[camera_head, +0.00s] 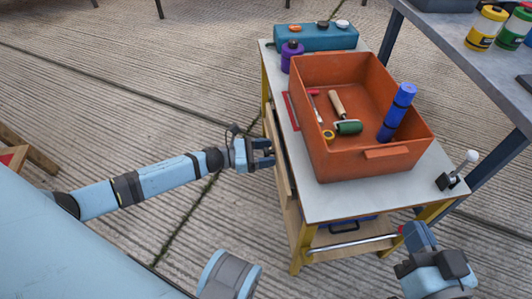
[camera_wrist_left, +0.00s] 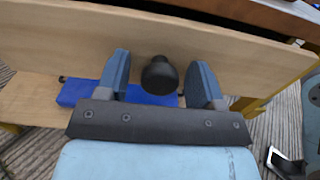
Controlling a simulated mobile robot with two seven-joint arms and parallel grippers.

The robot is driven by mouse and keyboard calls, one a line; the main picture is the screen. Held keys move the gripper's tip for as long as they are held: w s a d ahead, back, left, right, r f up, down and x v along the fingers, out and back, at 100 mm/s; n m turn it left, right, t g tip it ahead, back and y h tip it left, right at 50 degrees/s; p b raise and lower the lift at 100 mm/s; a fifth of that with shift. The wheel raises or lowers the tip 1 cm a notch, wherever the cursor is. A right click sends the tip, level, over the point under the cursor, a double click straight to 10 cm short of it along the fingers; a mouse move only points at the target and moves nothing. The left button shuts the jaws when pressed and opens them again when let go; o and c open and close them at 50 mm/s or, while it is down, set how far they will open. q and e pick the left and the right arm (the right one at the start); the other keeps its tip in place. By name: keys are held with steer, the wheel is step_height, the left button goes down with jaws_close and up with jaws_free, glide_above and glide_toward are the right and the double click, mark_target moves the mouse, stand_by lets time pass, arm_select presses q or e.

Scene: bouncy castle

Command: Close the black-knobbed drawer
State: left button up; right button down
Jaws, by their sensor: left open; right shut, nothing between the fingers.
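The drawer (camera_head: 279,160) has a pale wooden front on the left side of the work cart. It stands slightly out, with a dark gap behind its top edge. Its round black knob (camera_wrist_left: 159,75) shows in the left wrist view and is hidden behind the gripper in the head view. My left gripper (camera_head: 268,154) is open at the drawer front. In the left wrist view its two fingers (camera_wrist_left: 162,84) stand either side of the knob, apart from it. My right gripper (camera_head: 420,238) is shut and empty near the cart's front right corner.
An orange bin (camera_head: 405,150) with tools and a blue roll stands on the cart top (camera_head: 330,205). A teal case (camera_head: 318,38) and a purple bottle (camera_head: 291,57) are behind it. A grey table (camera_head: 450,50) stands at right.

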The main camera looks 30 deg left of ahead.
arm_select(q)
jaws_close()
steer(key=b+x, duration=0.1)
steer(key=x, duration=0.2)
steer(key=shift+w+d, duration=0.1)
steer(key=shift+d, duration=0.05)
jaws_free()
steer(key=shift+w+d, duration=0.1)
steer(key=shift+d, duration=0.1)
arm_select(e)
steer(key=shift+w+d+r+n+t, duration=0.1)
steer(key=shift+w+n+t, duration=0.1)
steer(key=shift+n+t, duration=0.1)
